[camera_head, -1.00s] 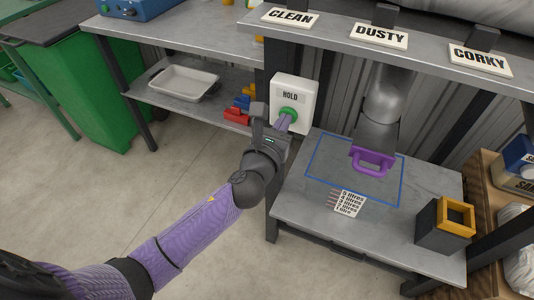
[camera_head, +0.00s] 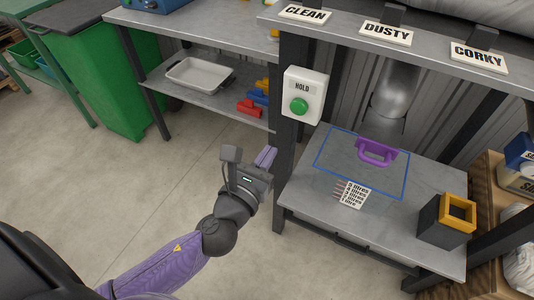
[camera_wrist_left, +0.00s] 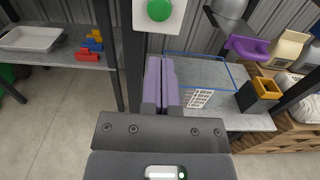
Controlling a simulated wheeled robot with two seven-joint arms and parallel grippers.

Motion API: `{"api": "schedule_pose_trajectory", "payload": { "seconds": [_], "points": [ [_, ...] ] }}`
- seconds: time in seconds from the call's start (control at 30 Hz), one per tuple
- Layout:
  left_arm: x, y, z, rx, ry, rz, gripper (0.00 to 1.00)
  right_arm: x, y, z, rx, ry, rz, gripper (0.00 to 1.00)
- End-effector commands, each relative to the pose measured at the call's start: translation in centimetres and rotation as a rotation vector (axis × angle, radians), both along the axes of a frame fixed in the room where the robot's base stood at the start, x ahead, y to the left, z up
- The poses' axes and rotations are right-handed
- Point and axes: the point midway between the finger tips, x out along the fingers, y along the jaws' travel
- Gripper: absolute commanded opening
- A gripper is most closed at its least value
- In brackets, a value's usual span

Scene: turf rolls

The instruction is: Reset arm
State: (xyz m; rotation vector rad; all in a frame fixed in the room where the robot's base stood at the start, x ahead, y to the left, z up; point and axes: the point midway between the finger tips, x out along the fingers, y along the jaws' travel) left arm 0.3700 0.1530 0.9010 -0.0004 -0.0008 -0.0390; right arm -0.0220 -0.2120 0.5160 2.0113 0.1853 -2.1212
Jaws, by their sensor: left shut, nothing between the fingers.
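My left gripper (camera_head: 265,157) is shut and empty, held in the air in front of the dark post, below and left of the HOLD box. In the left wrist view its two purple fingers (camera_wrist_left: 160,82) lie together. The white HOLD box (camera_head: 305,84) with its round green button (camera_head: 299,106) is on the post; the button also shows in the left wrist view (camera_wrist_left: 159,9). The gripper is apart from the button. My right gripper is in neither view.
A dark box with a yellow rim (camera_head: 458,213) is at right. Floor at left is clear.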

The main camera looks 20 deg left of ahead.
Motion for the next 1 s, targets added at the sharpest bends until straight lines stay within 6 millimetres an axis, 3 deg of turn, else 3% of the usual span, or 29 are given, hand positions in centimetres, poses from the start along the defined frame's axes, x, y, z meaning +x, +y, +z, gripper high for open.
{"api": "schedule_pose_trajectory", "payload": {
  "seconds": [0.3, 0.37, 0.47, 0.5, 0.57, 0.6, 0.67, 0.7, 0.83, 0.9, 1.0],
  "points": [
    [0.0, 0.1, -0.5, -0.014, 0.014, 0.002, 0.00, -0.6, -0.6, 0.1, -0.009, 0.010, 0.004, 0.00],
    [0.0, 0.5, -2.4, -0.081, 0.071, 0.016, 0.00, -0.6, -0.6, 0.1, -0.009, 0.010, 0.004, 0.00],
    [-1.2, 2.0, -10.0, -0.370, 0.288, 0.109, 0.00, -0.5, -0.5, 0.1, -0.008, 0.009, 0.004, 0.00],
    [-2.5, 2.9, -13.9, -0.535, 0.395, 0.184, 0.00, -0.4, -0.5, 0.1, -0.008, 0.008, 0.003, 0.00],
    [-5.4, 4.1, -19.7, -0.794, 0.538, 0.341, 0.00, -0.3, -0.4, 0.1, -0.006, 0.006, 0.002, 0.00],
    [-7.8, 4.8, -23.2, -0.964, 0.615, 0.468, 0.00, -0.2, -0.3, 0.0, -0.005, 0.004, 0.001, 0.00],
    [-12.2, 5.6, -27.9, -1.213, 0.697, 0.693, 0.00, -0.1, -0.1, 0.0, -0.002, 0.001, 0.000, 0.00],
    [-15.6, 6.0, -30.6, -1.370, 0.724, 0.866, 0.00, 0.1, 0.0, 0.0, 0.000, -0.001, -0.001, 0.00],
    [-26.9, 6.5, -36.4, -1.776, 0.645, 1.465, 0.00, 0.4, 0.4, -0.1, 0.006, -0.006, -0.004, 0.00],
    [-32.0, 6.4, -37.7, -1.904, 0.521, 1.744, 0.00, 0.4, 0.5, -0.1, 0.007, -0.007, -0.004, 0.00],
    [-36.9, 6.2, -38.4, -1.992, 0.341, 2.014, 0.00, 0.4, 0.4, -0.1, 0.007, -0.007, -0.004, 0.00]
  ]
}}
